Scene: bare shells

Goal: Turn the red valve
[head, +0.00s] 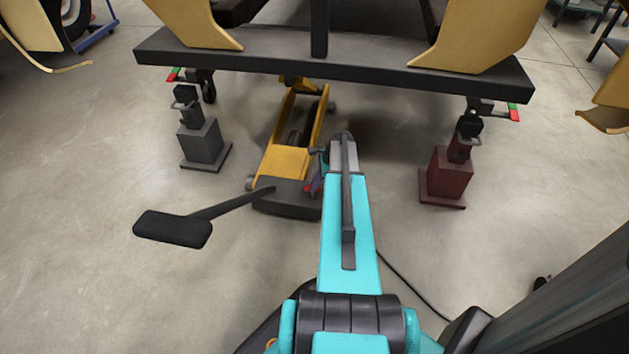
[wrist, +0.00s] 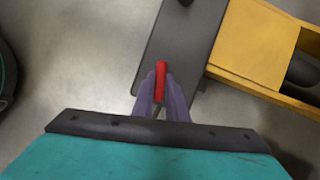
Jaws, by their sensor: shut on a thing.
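The red valve (wrist: 161,76) is a small red handle at the dark end of a yellow floor jack, seen in the wrist view. My gripper (wrist: 161,95) has its two purple fingers on either side of the valve, shut on it. In the head view the valve (head: 309,188) is a small red spot beside my gripper (head: 316,184), partly hidden by my arm. The yellow jack (head: 285,160) lies on the floor under a dark beam, and it also shows in the wrist view (wrist: 250,45).
A black pedal (head: 172,229) sticks out left from the jack. A grey stand (head: 200,143) is at left and a dark red stand (head: 447,175) at right, under the dark beam (head: 330,62). A black cable (head: 412,287) lies on the floor. Floor at front left is clear.

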